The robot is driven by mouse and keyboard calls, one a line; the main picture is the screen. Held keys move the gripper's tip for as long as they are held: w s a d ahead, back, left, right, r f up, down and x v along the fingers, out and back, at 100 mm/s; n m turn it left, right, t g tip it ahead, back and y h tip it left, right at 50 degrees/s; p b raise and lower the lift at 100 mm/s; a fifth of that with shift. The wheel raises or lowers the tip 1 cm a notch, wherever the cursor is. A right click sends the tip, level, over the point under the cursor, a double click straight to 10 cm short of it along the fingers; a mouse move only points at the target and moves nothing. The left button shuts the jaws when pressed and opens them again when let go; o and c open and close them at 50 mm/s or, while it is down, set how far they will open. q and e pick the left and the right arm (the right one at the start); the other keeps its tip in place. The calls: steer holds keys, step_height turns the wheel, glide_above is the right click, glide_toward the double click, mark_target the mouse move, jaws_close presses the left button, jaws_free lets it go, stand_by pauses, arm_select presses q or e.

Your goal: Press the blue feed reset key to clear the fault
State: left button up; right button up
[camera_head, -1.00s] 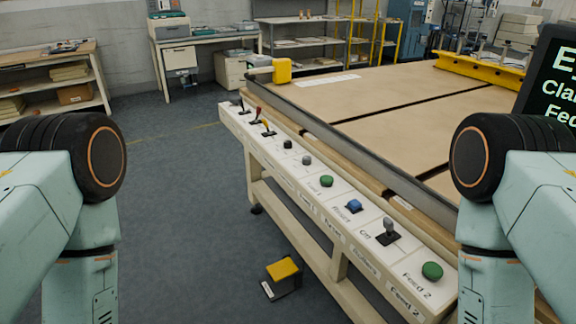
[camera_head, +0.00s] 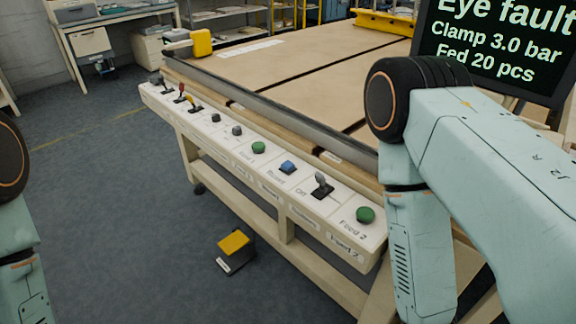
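A screen (camera_head: 497,50) at the upper right reads "Eye fault", "Clamp 3.0 bar" and "Fed 20 pcs". Parts of my two arms show at the left edge and on the right, both apart from the key. Neither gripper is in the picture.
Another green button (camera_head: 365,215), marked Feed 2, sits at the panel's near end. Several levers and knobs line its far end. A yellow foot pedal (camera_head: 234,244) lies on the floor. The floor at left is clear.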

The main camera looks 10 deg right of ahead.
steer(key=shift+w+a, duration=0.15)
steer(key=shift+a, duration=0.05)
steer(key=shift+d, duration=0.2)
steer(key=c, duration=0.4)
steer(key=shift+a, duration=0.15)
steer(key=c, duration=0.6)
jaws_close()
